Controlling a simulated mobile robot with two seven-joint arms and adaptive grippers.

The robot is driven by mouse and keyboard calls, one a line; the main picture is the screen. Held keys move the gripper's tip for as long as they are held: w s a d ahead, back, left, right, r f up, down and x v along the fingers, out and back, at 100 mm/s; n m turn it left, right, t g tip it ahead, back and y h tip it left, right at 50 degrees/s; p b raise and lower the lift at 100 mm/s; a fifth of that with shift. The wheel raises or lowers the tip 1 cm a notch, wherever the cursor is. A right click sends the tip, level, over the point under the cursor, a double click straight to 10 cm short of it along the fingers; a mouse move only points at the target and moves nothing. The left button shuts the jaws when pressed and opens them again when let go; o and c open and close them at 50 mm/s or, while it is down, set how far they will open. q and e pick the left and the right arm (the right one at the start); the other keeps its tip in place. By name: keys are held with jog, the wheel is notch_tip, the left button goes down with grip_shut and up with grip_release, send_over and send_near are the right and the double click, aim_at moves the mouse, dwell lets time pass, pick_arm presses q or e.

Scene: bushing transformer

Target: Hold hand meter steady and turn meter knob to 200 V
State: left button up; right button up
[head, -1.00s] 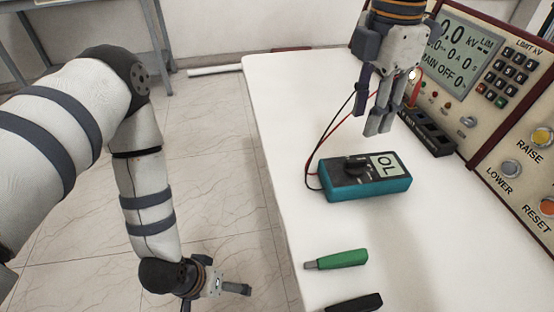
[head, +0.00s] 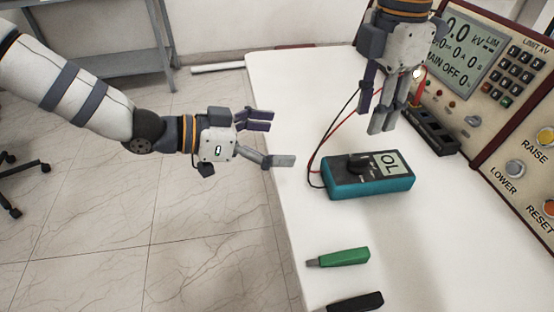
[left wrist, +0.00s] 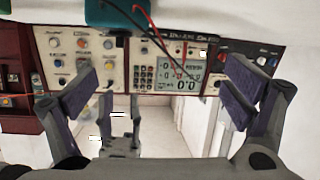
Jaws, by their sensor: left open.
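The hand meter (head: 372,186) is teal with a dark face, lies flat on the white table and reads OL. Its black knob (head: 357,163) is left of the display; its setting is too small to read. The meter's teal edge also shows at the top of the left wrist view (left wrist: 118,14). My left gripper (head: 279,139) is open and empty, at the table's left edge, left of the meter and apart from it. My right gripper (head: 378,118) is above and behind the meter, pointing down and not touching it; whether its fingers are closed is unclear.
A control panel (head: 485,95) with a screen and buttons stands along the table's right side. A green-handled tool (head: 343,257) and a black one (head: 358,303) lie on the white table (head: 440,270) in front. Red and black leads loop from the meter's left end.

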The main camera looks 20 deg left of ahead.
aim_at(360, 159)
pick_arm(q)
jog(key=s+m, duration=0.1)
jog(key=s+d+f+g, duration=0.1)
jog(key=s+d+m+g, duration=0.1)
jog(key=shift+s+d+f+m, duration=0.25)
jog(key=shift+s+f+m, duration=0.05)
jog(key=shift+s+f, duration=0.1)
jog(key=x, duration=1.1)
jog(key=shift+d+r, duration=0.15)
jog(key=shift+d, duration=0.15)
jog(key=c, duration=1.6)
jog(key=shift+c, duration=0.2)
pick_arm(e)
jog(key=o, duration=0.4)
jog(key=shift+o, duration=0.4)
jog(key=shift+d+n, duration=0.35)
jog(key=shift+n, duration=0.15)
jog(key=s+d+r+n+t+y, duration=0.15)
jog(key=s+n+t, duration=0.3)
jog(key=n, duration=1.05)
jog(key=shift+g+y, duration=0.25)
jog(key=shift+y, duration=0.2)
jog(key=x, duration=1.1)
jog(key=shift+d+f, duration=0.25)
jog(key=shift+f, duration=0.25)
jog(key=c, duration=1.2)
